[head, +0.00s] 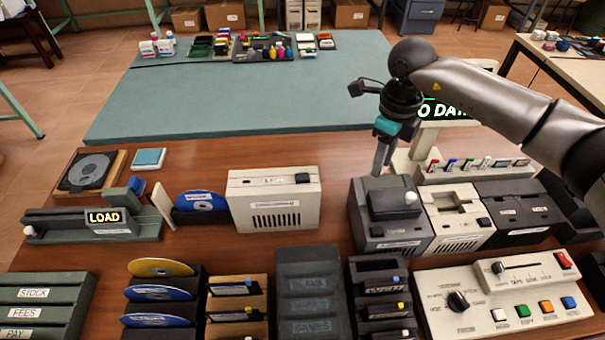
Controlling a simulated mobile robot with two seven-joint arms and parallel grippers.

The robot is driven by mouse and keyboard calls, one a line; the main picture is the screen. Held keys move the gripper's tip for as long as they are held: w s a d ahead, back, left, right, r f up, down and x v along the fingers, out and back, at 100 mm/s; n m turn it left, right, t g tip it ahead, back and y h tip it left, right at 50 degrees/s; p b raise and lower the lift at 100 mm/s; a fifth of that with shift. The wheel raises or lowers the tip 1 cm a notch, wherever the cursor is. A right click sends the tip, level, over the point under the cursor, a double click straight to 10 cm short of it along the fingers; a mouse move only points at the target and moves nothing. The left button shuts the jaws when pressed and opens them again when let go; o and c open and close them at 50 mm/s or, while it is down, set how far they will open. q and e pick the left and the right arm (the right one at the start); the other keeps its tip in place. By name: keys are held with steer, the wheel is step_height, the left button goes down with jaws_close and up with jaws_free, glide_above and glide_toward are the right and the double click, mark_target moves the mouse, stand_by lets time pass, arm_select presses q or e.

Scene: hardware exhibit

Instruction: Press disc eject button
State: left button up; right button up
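Several buttons are in view, and I cannot tell for certain which is the disc eject button. A beige drive box (273,203) in the middle has a black button (302,178) on its top right. A grey unit (100,224) at the left has a lit LOAD sign (103,217) and a white round button (29,230) at its left end. My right gripper (381,168) points down just behind the dark grey drive (391,225), which has a white knob (410,197). Its fingers look together, with nothing seen between them. My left gripper is out of view.
A black disc (90,171) lies in a wooden tray at the left. A blue disc (199,201) stands in a dark holder. Disc and cartridge racks line the front. A control panel (470,318) with coloured buttons is at front right. The teal mat (230,105) is mostly bare.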

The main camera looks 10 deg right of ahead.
jaws_close()
stand_by(1.5)
